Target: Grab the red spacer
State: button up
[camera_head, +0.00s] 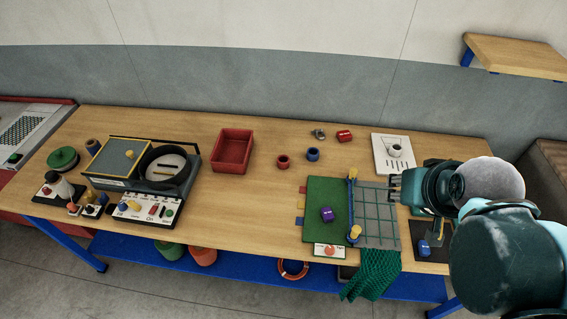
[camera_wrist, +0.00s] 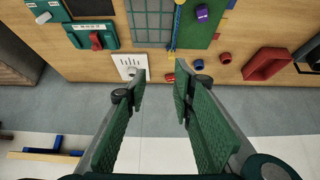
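A small red ring-shaped piece (camera_head: 283,162) lies on the table right of the red tray; it also shows in the wrist view (camera_wrist: 225,57). A blue ring (camera_head: 313,154) is close to its right. A second red piece (camera_head: 344,136), with pale markings, lies near the back edge; in the wrist view it appears as a small red shape (camera_wrist: 170,78) beside the right finger's tip. My gripper (camera_head: 393,184) is above the right part of the table, by the net panel. In the wrist view my gripper (camera_wrist: 160,82) is open, with nothing between its fingers.
The red tray (camera_head: 249,148) stands left of the rings. A green mat (camera_head: 318,190) holds a purple piece (camera_head: 326,214). Beside it, a net panel (camera_head: 376,230) has posts along its left edge. A white plate (camera_head: 382,165) with a fitting is behind. Table is clear around the rings.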

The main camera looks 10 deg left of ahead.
dwell(0.4)
jog(key=w+a+f+m+g, duration=0.1)
jog(key=w+a+m+g, duration=0.1)
jog(key=w+a+m, duration=0.65)
jog(key=w+a+f+m+g, duration=0.15)
jog(key=w+a, duration=0.35)
jog(key=w, duration=0.9)
jog(key=w+a+f+m+g, duration=0.1)
jog(key=w+a+f+m, duration=0.1)
jog(key=w+a+f, duration=0.3)
jog(key=w+a+f+m+g+b, duration=0.1)
jog(key=w+a+f+m, duration=0.2)
jog(key=w+a+f, duration=0.2)
jog(key=w+a+f+m+g, duration=0.1)
jog(key=w+a+f, duration=0.3)
jog(key=a+f, duration=0.5)
jog(key=shift+w+f+m+g+b, duration=0.2)
jog(key=shift+f+m, duration=0.25)
jog(key=shift+f, duration=0.25)
jog(key=shift+w+f+m+g+b, duration=0.1)
jog(key=shift+w+f+m, duration=0.1)
jog(key=shift+f+m, duration=0.35)
jog(key=shift+w+a+f, duration=0.1)
jog(key=shift+a+f, duration=0.2)
jog(key=shift+f, duration=0.35)
jog(key=shift+f, duration=1.3)
